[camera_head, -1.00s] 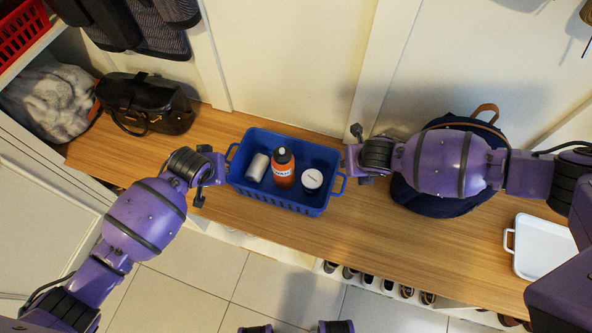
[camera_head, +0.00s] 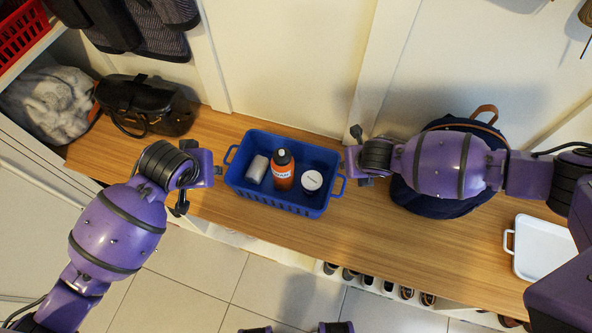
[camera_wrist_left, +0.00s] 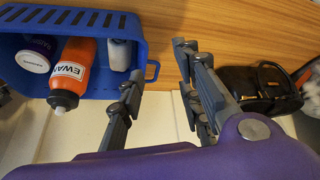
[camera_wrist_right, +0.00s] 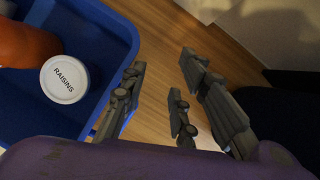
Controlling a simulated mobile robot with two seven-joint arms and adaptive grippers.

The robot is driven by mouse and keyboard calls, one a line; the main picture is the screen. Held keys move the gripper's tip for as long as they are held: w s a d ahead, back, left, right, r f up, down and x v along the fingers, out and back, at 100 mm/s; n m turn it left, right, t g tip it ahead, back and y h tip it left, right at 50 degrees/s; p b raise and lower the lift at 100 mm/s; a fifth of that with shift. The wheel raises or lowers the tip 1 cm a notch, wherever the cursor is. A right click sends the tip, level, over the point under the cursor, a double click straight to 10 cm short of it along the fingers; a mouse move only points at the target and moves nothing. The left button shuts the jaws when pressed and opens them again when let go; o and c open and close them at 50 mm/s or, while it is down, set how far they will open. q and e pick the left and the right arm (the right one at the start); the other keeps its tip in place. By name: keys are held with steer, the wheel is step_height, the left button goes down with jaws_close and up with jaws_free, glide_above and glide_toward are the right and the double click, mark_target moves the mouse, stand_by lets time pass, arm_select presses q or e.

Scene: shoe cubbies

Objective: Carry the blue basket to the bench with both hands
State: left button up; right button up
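The blue basket (camera_head: 300,203) sits on the wooden bench (camera_head: 440,232), which runs along the wall. In it are a white roll-shaped item (camera_head: 257,168), an orange bottle with a dark cap (camera_head: 283,172) and a jar with a white lid (camera_head: 312,181), marked RAISINS in the right wrist view (camera_wrist_right: 64,79). My left gripper (camera_head: 188,176) is open and empty, left of the basket and apart from its left handle; its spread fingers show in the left wrist view (camera_wrist_left: 158,62). My right gripper (camera_head: 358,158) is open beside the basket's right end; the right wrist view (camera_wrist_right: 162,68) shows nothing between its fingers.
A black handbag (camera_head: 145,104) and a grey furry item (camera_head: 52,103) are at the left. A dark blue backpack (camera_head: 437,200) stands behind my right arm. A white tray (camera_head: 541,247) lies at the bench's right end. Shoes (camera_head: 387,287) sit under the bench.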

arm_select(q)
steer(key=shift+s+r, duration=0.25)
steer(key=shift+r, duration=0.3)
arm_select(e)
steer(key=v, duration=1.2)
